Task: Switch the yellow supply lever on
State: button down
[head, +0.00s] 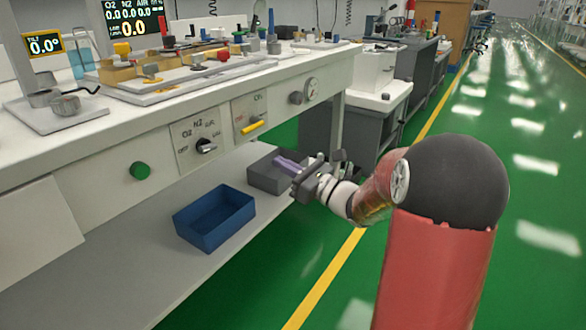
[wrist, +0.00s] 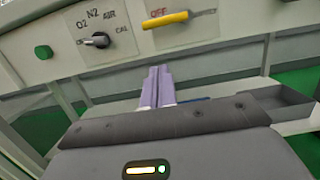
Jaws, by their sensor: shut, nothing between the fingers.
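The yellow supply lever (head: 253,127) is on a small panel on the bench front, lying nearly level and tilted slightly up to the right. In the wrist view the yellow lever (wrist: 165,20) is at the top, just above the fingers, with red lettering on the panel over it. My gripper (head: 281,160) is below and to the right of the lever in the head view, apart from it. Its purple fingers (wrist: 157,87) are together and empty, pointing toward the bench front.
A selector knob (head: 206,146) marked O2, N2, AIR is left of the lever, and a green button (head: 140,170) farther left. A blue bin (head: 214,217) and grey box (head: 268,180) sit on the lower shelf.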

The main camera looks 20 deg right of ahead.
jog(key=w+a+r, duration=0.4)
jog(key=w, duration=0.1)
jog(key=shift+w+r, duration=0.15)
jog(key=shift+w, duration=0.25)
